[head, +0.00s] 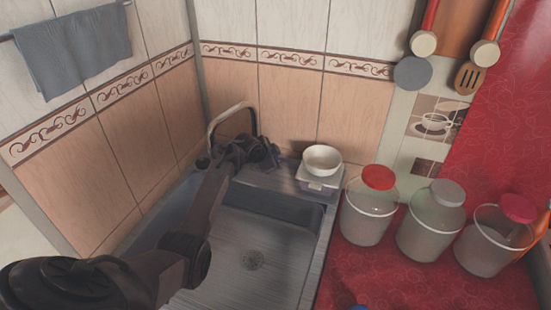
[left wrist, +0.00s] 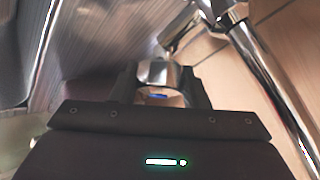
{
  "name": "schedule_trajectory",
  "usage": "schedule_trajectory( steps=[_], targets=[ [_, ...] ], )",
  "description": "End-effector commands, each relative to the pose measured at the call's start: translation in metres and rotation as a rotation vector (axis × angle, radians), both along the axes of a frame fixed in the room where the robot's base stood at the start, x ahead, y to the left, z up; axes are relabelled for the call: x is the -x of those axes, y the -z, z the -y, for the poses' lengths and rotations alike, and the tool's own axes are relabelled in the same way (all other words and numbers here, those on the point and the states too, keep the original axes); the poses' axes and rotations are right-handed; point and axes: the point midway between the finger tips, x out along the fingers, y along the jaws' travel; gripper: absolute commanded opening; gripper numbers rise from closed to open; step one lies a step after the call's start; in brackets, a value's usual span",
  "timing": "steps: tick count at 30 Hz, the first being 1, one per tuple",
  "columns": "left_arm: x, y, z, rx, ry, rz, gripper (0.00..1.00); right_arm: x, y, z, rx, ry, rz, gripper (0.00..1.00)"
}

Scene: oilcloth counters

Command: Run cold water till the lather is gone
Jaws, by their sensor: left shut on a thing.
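The metal tap (head: 232,110) stands behind the sink, its spout arching up against the tiled wall. My left gripper (head: 266,150) is at the tap's base, beside the spout. In the left wrist view its two dark fingers (left wrist: 160,88) are closed on a short shiny metal piece, which looks like the tap handle (left wrist: 154,72). The tap pipe (left wrist: 268,75) runs along the right of that view. I see no lather or running water in the visible part; my arm hides some of the basin.
A white bowl (head: 322,158) sits on a small container at the sink's back right corner. Lidded jars (head: 368,212), (head: 430,222) and (head: 493,240) stand on the red counter (head: 410,285). A grey towel (head: 72,50) hangs at upper left. Utensils hang at upper right.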

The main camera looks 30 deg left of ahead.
Motion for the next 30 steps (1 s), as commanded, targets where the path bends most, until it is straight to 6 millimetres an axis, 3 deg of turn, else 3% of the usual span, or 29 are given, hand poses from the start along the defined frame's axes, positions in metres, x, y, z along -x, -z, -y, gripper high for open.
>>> schedule_trajectory(
  steps=[9, 10, 15, 25, 30],
  targets=[
    [0.001, 0.002, 0.001, 0.000, 0.003, -0.004, 0.18, 0.001, 0.000, 0.000, 0.000, 0.000, -0.001, 0.36],
    [0.001, 0.002, 0.001, 0.000, 0.003, -0.004, 0.44, 0.001, 0.000, 0.000, 0.000, 0.000, -0.001, 0.36],
    [0.000, 0.002, 0.001, 0.000, 0.003, -0.003, 0.63, 0.001, 0.000, 0.001, 0.001, 0.000, -0.001, 0.36],
    [0.002, -0.002, 0.000, 0.000, 0.002, 0.000, 0.63, 0.001, 0.000, 0.002, 0.002, -0.001, -0.001, 0.36],
    [0.016, -0.015, -0.001, -0.003, 0.002, 0.001, 0.63, 0.001, -0.001, 0.002, 0.003, -0.001, -0.001, 0.36]
  ],
)
